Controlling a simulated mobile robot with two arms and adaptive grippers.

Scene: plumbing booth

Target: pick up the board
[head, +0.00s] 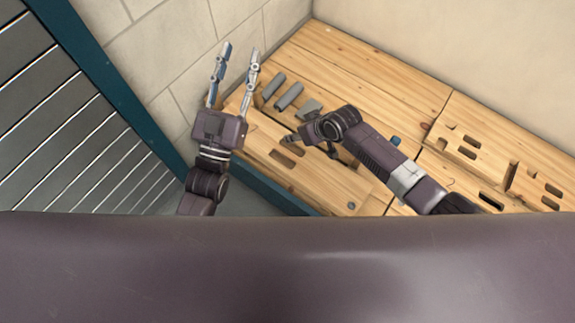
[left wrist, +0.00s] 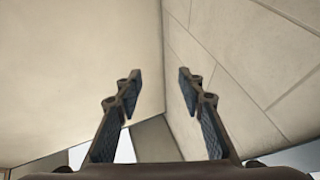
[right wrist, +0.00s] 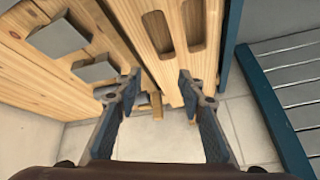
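A light wooden board (head: 262,133) with slots lies along the front left of the wooden bench. The right wrist view shows a slotted wooden board (right wrist: 184,68) just beyond my right fingertips. My right gripper (head: 315,145) is over the bench by this board, partly hidden by its own wrist. In the right wrist view its fingers (right wrist: 158,83) are apart with nothing clearly held. My left gripper (head: 240,50) is open and empty, raised left of the bench near the wall. The left wrist view shows only walls between its fingers (left wrist: 160,77).
Grey cylindrical pieces (head: 290,97) and a grey block (head: 310,107) sit on the bench behind the board. More slotted wooden pieces (head: 465,141) stand at the right. A slatted grey panel with a blue frame (head: 112,95) is at the left.

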